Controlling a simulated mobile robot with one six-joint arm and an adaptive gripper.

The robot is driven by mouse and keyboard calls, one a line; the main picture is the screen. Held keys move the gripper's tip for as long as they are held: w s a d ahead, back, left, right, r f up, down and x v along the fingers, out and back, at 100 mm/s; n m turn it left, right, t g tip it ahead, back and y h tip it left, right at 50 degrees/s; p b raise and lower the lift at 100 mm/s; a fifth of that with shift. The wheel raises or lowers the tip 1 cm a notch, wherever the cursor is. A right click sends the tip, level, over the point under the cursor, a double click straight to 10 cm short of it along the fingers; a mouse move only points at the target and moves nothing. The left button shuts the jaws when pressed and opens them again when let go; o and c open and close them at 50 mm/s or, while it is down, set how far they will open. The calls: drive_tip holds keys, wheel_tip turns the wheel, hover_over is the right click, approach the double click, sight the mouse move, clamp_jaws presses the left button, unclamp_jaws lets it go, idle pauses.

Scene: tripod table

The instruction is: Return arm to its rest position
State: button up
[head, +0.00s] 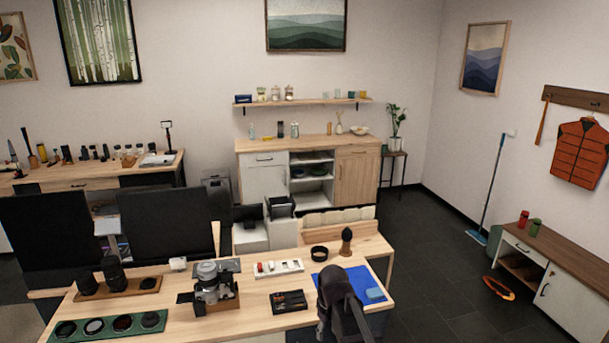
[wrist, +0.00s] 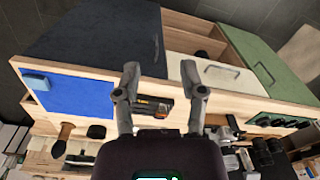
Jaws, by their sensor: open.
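My gripper (wrist: 164,88) shows in the wrist view with its two grey fingers spread apart and nothing between them. It is over the front edge of the wooden table (wrist: 235,85), apart from the things on it. Behind the fingers a black tray (wrist: 152,105) with small tools is partly hidden. In the head view my dark arm rises at the bottom middle, in front of the table (head: 240,325) and over part of the blue mat (head: 368,278). My fingertips cannot be made out there.
On the table are a camera (head: 208,281), a white tray (head: 279,267), a tool tray (head: 289,301), a black ring (head: 319,253), a brush (head: 346,240), a lens board (head: 118,287) and a green filter mat (head: 112,325). A blue block (head: 375,293) lies on the blue mat.

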drive_tip(key=s+d+f+m+b, duration=0.2)
drive_tip(key=s+d+f+m, duration=0.1)
drive_tip(key=s+d+m, duration=0.3)
drive_tip(key=s+d, duration=0.2)
drive_tip(key=d, duration=0.2)
drive_tip(key=shift+s+d, duration=0.25)
drive_tip(key=shift+d, duration=0.15)
idle(0.5)
